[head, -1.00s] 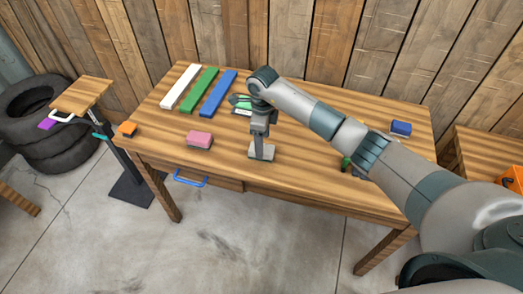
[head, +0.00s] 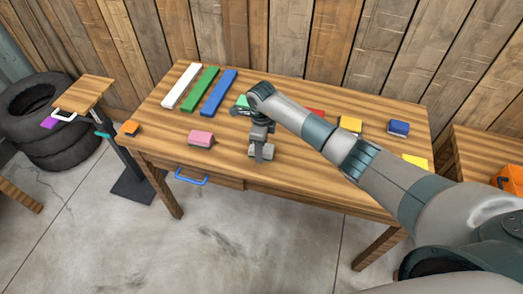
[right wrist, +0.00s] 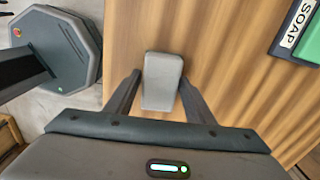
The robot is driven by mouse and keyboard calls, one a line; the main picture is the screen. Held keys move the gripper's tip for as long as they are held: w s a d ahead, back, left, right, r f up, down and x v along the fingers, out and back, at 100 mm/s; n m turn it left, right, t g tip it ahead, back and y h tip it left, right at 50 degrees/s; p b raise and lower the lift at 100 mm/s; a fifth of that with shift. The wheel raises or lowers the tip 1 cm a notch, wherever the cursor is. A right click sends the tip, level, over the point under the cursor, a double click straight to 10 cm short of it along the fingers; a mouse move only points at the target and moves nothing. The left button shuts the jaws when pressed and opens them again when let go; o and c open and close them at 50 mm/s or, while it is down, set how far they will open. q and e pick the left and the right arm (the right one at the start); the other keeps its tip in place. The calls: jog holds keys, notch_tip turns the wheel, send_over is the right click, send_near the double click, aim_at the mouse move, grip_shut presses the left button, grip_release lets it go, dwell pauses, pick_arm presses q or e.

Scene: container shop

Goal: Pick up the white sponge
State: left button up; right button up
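The white sponge, a pale grey-white block, lies on the wooden table (head: 300,172) near its front edge. In the head view it (head: 254,153) is partly covered by my right gripper (head: 262,152). In the right wrist view the sponge (right wrist: 163,80) lies between the two fingertips of my right gripper (right wrist: 160,76), its far end reaching past them. The fingers are spread, one on each side, with a narrow gap at the left finger; contact at the right finger is hard to tell. My left gripper is out of view.
A pink sponge (head: 201,138) lies left of the gripper. White (head: 181,86), green (head: 200,89) and blue (head: 219,92) strips lie at the back left. A green soap box (right wrist: 302,30) is nearby. Yellow (head: 350,124) and blue (head: 399,128) blocks lie right, beyond my arm.

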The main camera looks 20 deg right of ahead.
jog(key=c, duration=0.6)
jog(key=shift+o, duration=0.2)
jog(key=shift+r, duration=0.1)
jog(key=shift+r+b, duration=0.45)
jog(key=shift+r, duration=0.05)
jog(key=r, duration=0.1)
jog(key=r+b, duration=0.1)
jog(key=r, duration=0.1)
jog(key=shift+s+d+b, duration=0.15)
jog(key=shift+s+b, duration=0.1)
jog(key=shift+b, duration=0.05)
jog(key=s+d+r+b, duration=0.3)
jog(key=s+r, duration=0.4)
jog(key=s, duration=0.3)
jog(key=shift+s+d+b, duration=0.25)
jog(key=shift+b, duration=0.1)
jog(key=shift+o, duration=1.1)
jog(key=shift+c, duration=0.7)
